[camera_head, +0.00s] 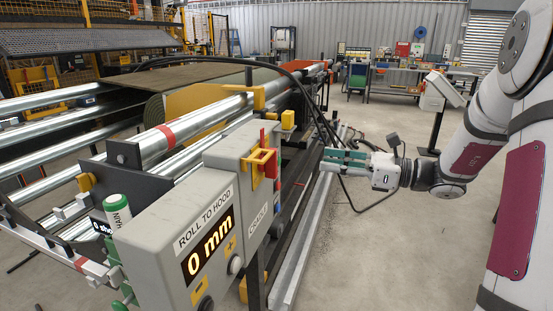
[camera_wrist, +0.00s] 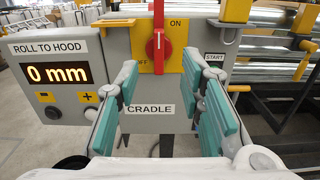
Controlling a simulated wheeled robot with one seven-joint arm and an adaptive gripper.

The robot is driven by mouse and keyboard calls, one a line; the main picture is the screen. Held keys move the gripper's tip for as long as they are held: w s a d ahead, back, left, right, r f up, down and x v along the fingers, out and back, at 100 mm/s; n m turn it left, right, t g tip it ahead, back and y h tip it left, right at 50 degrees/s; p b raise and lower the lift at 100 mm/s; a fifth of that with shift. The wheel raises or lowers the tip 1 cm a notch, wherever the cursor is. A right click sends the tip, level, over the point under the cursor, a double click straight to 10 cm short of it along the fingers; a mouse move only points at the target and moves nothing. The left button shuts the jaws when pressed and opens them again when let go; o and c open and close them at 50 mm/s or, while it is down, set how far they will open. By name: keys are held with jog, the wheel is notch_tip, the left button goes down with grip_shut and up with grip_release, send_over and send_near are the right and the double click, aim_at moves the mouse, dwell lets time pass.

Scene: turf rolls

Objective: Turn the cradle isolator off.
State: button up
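The cradle isolator is a red rotary handle (camera_wrist: 158,45) on a yellow plate (camera_wrist: 177,58), above the CRADLE label on a grey control box (camera_wrist: 115,75). Its handle stands upright. ON is printed at the plate's upper right, and a partly covered OFF at its lower left. The handle also shows side-on in the head view (camera_head: 271,160). My gripper (camera_head: 330,160) is to the right of the box in the head view, with a gap between. In the wrist view its teal fingers (camera_wrist: 168,88) are apart and empty, below and either side of the handle.
Black cables (camera_head: 318,110) hang near my gripper. Open floor lies to the right.

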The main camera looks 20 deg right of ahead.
aim_at(277, 154)
jog(key=b+x, duration=0.1)
jog(key=x, duration=1.2)
jog(key=shift+w+a, duration=0.15)
jog(key=shift+a, duration=0.15)
grip_shut()
